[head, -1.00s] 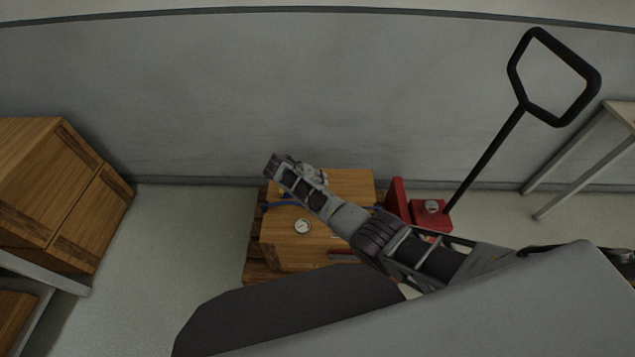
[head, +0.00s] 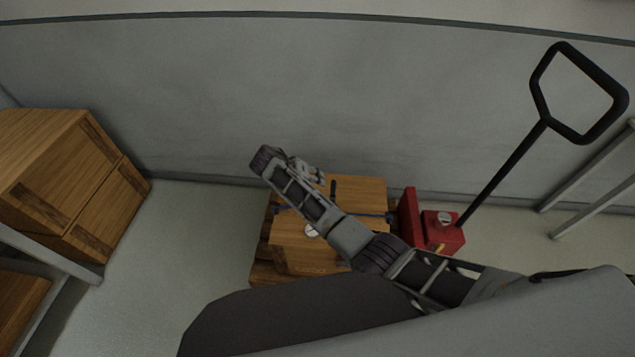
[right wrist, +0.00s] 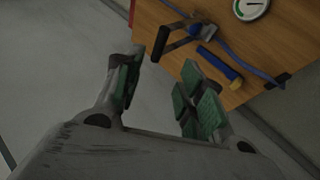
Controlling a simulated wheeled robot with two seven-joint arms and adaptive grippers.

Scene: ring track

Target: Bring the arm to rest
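My right arm (head: 345,235) reaches in from the right over a wooden box in the head view. My right gripper (head: 308,170) is at its far end, above the box's back left part. In the right wrist view the right gripper (right wrist: 160,90) is open, with its green-padded fingers well apart and nothing between them. Grey floor shows between the fingers, and the box top lies beyond them. My left gripper is in neither view.
The wooden box (head: 360,193) carries a round gauge (right wrist: 250,8), a blue strap (right wrist: 232,55), a black-handled tool (right wrist: 163,42) and a blue-yellow handle (right wrist: 218,66). A red pallet jack (head: 442,232) stands right of it. Wooden crates (head: 62,170) are at left; floor between is clear.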

